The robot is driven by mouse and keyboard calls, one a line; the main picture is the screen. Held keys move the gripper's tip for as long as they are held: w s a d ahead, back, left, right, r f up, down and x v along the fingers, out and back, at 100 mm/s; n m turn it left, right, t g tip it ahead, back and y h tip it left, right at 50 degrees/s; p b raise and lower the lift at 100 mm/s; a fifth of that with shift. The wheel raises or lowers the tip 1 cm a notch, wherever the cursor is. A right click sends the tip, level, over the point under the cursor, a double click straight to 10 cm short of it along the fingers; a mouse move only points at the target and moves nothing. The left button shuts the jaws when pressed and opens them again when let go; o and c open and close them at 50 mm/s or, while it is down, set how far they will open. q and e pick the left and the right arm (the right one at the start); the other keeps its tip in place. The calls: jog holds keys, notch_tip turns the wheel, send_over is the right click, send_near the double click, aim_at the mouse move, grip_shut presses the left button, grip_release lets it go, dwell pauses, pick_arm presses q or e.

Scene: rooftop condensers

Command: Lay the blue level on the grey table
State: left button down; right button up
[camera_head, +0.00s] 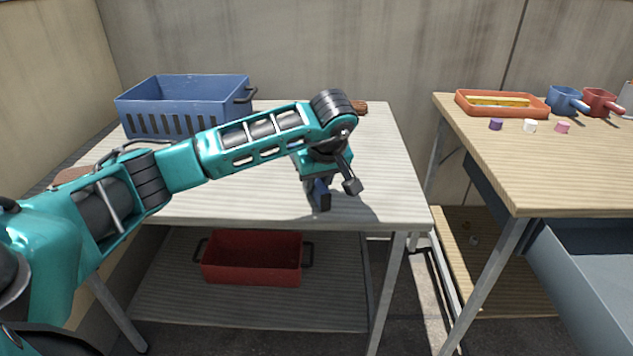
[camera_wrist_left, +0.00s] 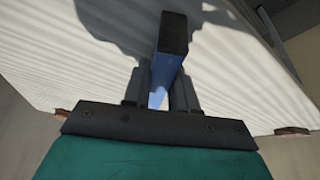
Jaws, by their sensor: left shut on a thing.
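The blue level (camera_wrist_left: 165,72) has a dark end and points away from my palm in the left wrist view. My left gripper (camera_wrist_left: 160,95) is shut on it, one finger on each side. In the head view the left gripper (camera_head: 317,182) is over the front right part of the grey table (camera_head: 385,185), with a small part of the level (camera_head: 321,197) showing below it. I cannot tell whether the level touches the tabletop. My right gripper is in neither view.
A blue crate (camera_head: 185,105) stands at the table's back left. A red bin (camera_head: 252,260) sits on the shelf below. A brown object (camera_head: 360,107) lies at the back edge. A wooden table (camera_head: 560,170) at right holds an orange tray (camera_head: 501,112) and mugs. The grey table's right side is clear.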

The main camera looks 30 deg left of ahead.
pick_arm(q)
jog(key=c, duration=0.9)
grip_release()
